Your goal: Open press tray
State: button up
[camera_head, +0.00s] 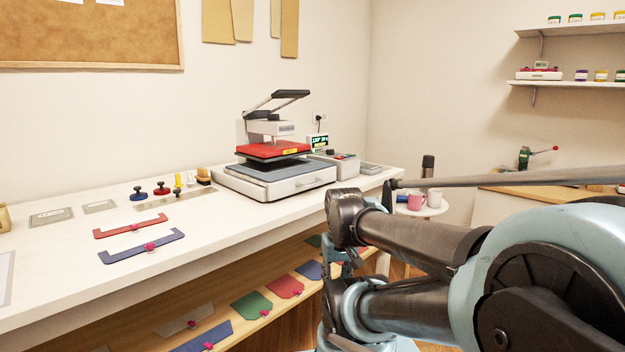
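The heat press (272,127) stands on the white table against the wall. It has a raised dark lever handle (290,94) and a red upper plate (268,150), which is apart from the dark lower plate (262,168). The press tray (290,188) is the low white part at the bottom, with a small dark handle (308,184) on its front face. My gripper (335,262) is partly hidden behind my arm, below and to the right of the press, in front of the table edge. It is apart from the tray handle, and its fingers are too unclear to read.
A control box (343,165) stands right of the press. Red (130,226) and blue (142,246) templates, stamps (162,189) and grey plates lie on the white table (225,222). A shelf (255,327) with coloured pieces is below.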

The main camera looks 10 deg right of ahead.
notch_tip(320, 180, up, 36)
jog(key=m+y, duration=0.1)
jog(key=m, duration=1)
send_over(313, 183)
jog(key=s+d, duration=0.2)
jog(key=shift+g, duration=0.3)
jog(key=f, duration=0.5)
jog(key=w+a+f, duration=0.1)
jog(key=f, duration=0.5)
jog(key=w+f, duration=0.1)
jog(key=f, duration=0.4)
jog(key=shift+w+a+f, duration=0.15)
jog(key=shift+a+f, duration=0.25)
jog(key=shift+c, duration=0.6)
grip_shut()
